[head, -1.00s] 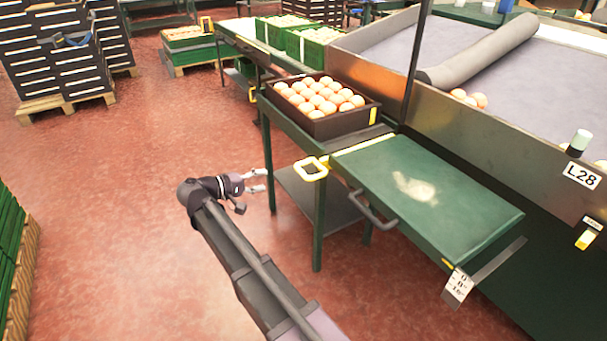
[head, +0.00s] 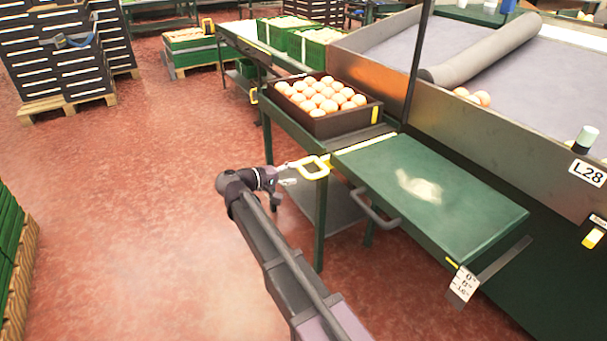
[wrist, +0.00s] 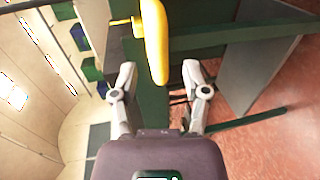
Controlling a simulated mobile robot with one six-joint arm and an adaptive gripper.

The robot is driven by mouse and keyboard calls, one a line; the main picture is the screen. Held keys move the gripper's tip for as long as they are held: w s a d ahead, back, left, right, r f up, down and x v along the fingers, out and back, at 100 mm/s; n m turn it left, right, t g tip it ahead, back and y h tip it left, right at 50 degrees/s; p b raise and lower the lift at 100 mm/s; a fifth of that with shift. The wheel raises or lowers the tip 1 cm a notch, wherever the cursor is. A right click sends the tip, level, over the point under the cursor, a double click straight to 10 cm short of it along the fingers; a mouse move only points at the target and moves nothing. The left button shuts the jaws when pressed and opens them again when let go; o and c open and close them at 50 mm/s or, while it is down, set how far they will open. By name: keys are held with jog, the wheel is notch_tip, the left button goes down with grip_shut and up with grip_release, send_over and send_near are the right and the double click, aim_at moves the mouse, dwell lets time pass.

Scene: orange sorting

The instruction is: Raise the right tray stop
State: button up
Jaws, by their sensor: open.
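The tray stop appears to be the yellow loop handle (head: 322,173) at the left end of the green tray table, near the crate. In the wrist view the yellow handle (wrist: 155,42) stands upright ahead of my gripper, in line with the space between the fingers. My gripper (head: 292,173) is open and empty, just left of the handle in the head view.
A dark crate (head: 345,124) of oranges stands on the table behind the handle. A green flap (head: 465,205) with a grey bar handle (head: 372,208) lies to the right. A green table leg (head: 320,225) stands below the handle.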

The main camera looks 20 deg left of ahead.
aim_at(301, 172)
jog(key=shift+b+x, duration=0.35)
jog(key=shift+x, duration=1.75)
grip_shut()
